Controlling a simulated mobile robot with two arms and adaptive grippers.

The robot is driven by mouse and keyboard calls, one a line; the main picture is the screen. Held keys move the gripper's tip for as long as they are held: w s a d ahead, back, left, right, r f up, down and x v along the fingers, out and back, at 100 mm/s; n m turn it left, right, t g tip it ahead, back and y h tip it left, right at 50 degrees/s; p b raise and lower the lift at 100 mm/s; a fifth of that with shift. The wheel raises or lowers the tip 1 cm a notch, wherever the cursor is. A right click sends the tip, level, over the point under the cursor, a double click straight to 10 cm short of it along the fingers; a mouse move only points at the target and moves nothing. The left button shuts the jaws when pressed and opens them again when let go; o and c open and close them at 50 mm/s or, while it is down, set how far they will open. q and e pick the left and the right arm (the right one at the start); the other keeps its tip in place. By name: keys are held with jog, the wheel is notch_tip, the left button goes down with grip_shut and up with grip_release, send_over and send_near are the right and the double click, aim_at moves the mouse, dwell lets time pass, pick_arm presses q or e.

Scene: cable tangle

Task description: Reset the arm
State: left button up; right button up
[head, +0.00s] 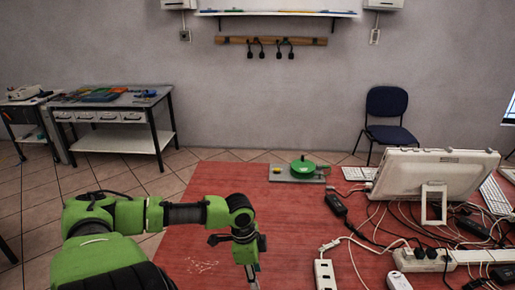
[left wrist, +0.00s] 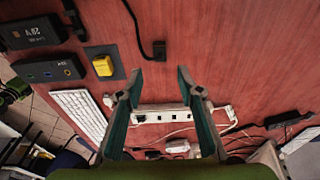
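My left arm comes in from the left in the head view, bent at the elbow over the red table (head: 220,183). My left gripper (head: 250,272) points down at its end, left of a white power strip (head: 325,272). In the left wrist view the left gripper (left wrist: 157,78) has its two fingers well apart, with nothing between the tips but red tabletop. A white power strip (left wrist: 172,114) shows behind the fingers, lower in that view. A black plug (left wrist: 159,50) on a cable lies just beyond the fingertips. My right gripper does not show.
A monitor (head: 432,172), a black adapter (head: 336,205), another power strip (head: 425,260) and tangled cables crowd the table's right side. A green round device (head: 303,169) on a grey plate sits at the far edge. The table's middle is mostly clear.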

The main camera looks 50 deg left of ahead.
pick_arm(q)
notch_tip(320, 180, up, 2)
jog(key=shift+s+a+r, duration=0.1)
dwell(0.7)
